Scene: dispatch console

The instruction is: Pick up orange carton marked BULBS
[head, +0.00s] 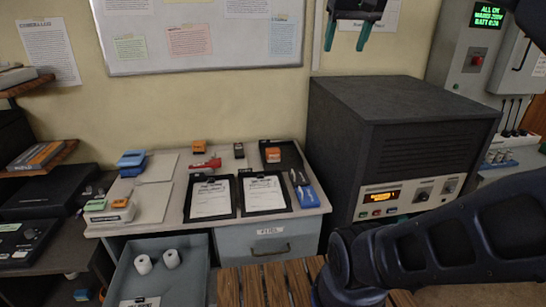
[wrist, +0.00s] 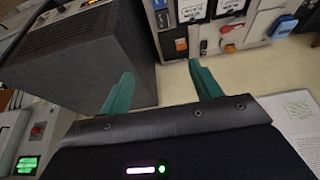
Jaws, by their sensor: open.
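Two small orange boxes are on the grey desk, and I cannot read the lettering on either. One orange box (head: 273,154) is in a black tray at the desk's back right; it also shows in the wrist view (wrist: 181,44). The other orange box (head: 198,146) stands at the back middle, behind a red object, and also shows in the wrist view (wrist: 229,48). My gripper (head: 347,35) is open and empty, high in front of the wall, above the dark cabinet and well away from both boxes. Its green fingers show in the wrist view (wrist: 161,75).
The big dark cabinet (head: 395,120) stands right of the desk. Two clipboards (head: 211,198) (head: 264,193), a blue object (head: 308,196), a red object (head: 207,164) and a small dark box (head: 239,150) lie on the desk. A whiteboard (head: 200,30) hangs behind.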

